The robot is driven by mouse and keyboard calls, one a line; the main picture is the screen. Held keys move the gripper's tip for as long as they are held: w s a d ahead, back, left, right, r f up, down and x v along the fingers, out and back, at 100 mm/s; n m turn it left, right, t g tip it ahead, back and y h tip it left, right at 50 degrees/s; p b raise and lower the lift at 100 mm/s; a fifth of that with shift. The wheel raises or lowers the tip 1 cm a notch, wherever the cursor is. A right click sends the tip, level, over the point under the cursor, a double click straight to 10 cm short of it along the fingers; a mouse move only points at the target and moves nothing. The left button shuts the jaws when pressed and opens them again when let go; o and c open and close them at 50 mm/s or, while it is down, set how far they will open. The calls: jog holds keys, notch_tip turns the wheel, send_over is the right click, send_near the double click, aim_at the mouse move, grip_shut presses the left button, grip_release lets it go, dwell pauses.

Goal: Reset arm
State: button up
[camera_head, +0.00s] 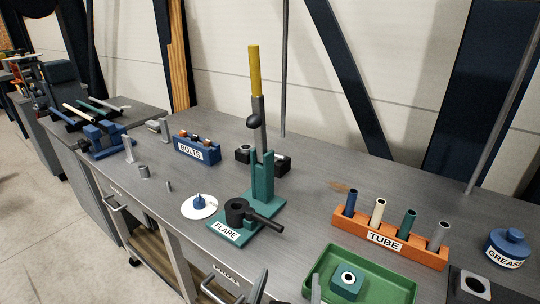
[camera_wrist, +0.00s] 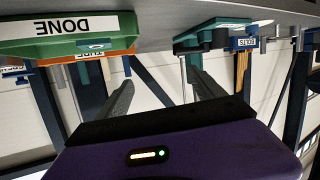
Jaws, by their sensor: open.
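My gripper (camera_wrist: 159,75) shows in the wrist view with its two grey fingers spread apart and nothing between them. In the head view its two fingertips (camera_head: 287,289) stick up at the bottom edge, apart, in front of the bench's front side. The rest of my arm is out of the head view. The wrist view is upside down, with the bench edge along its top. There a green tray (camera_wrist: 70,46) labelled DONE hangs at upper left, and the bolts rack (camera_wrist: 244,42) at upper right. No object touches the fingers.
The grey bench (camera_head: 310,165) holds a teal flaring tool (camera_head: 262,185) with a yellow-handled lever, an orange tube rack (camera_head: 390,241), a blue bolts rack (camera_head: 197,150), a grease pot (camera_head: 508,247) and a green tray (camera_head: 388,288) with a teal block. A drawer handle (camera_head: 113,203) juts from the front.

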jog(key=s+f+n+t+y, duration=0.1)
jog(key=s+f+n+y, duration=0.3)
jog(key=s+n+y, duration=0.3)
jog(key=s+d+m, duration=0.1)
jog(key=s+d, duration=0.4)
jog(key=s, duration=0.2)
jog(key=s+d+m+t, duration=0.1)
jog(key=s+d+m, duration=0.1)
jog(key=s+d, duration=0.4)
jog(key=shift+s+r+t+h, duration=0.3)
jog(key=shift+s+r+h, duration=0.1)
jog(key=shift+s, duration=0.85)
jog(key=s+d+f+h, duration=0.1)
jog(key=s, duration=0.2)
jog(key=s+d+f+m+g+h, duration=0.1)
jog(key=s+d, duration=0.1)
jog(key=s+d+f+m+g, duration=0.1)
jog(key=s+d, duration=0.1)
jog(key=s, duration=0.1)
jog(key=shift+s+d+h, duration=0.15)
jog(key=shift+s+h, duration=0.15)
jog(key=shift+h, duration=0.1)
jog(key=shift+c, duration=0.2)
